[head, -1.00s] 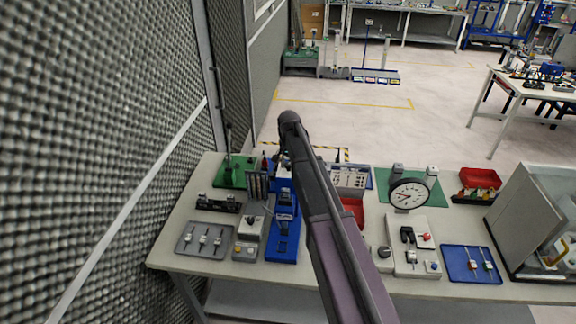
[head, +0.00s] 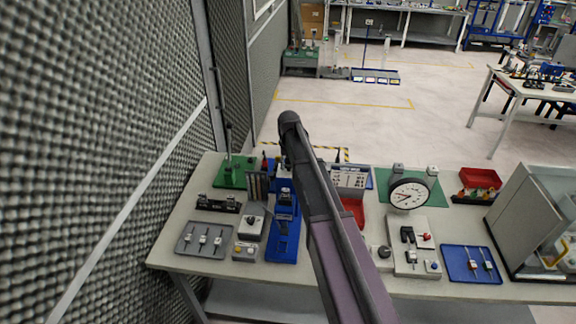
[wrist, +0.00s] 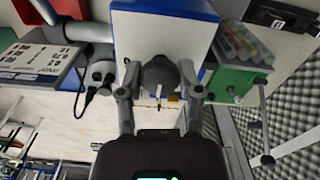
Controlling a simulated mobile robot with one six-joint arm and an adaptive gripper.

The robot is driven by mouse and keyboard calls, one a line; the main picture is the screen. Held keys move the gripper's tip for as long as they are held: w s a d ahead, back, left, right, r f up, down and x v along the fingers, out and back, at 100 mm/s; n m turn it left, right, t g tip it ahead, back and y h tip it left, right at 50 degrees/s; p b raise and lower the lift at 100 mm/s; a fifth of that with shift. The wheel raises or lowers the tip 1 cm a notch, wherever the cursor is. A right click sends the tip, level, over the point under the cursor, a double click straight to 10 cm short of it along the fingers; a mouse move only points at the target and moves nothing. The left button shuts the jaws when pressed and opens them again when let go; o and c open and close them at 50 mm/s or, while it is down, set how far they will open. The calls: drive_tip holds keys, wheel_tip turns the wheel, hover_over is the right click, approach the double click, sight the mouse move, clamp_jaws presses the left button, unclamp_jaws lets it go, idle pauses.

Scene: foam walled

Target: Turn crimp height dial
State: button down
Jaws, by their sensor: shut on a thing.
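The crimp height dial (wrist: 160,72) is a dark round knob on the white and blue press (wrist: 166,32) in the wrist view. My gripper (wrist: 158,82) has one finger on each side of the knob and is shut on it. In the head view the blue press (head: 282,246) stands on the bench left of centre. My dark arm crosses in front of its upper part there, and the dial and the gripper's fingers are hidden.
A foam wall (head: 90,150) rises close on the left. A grey cabinet (head: 530,220) stands at the right end.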

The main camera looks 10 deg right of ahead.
drive_tip(key=shift+c, duration=1.3)
unclamp_jaws()
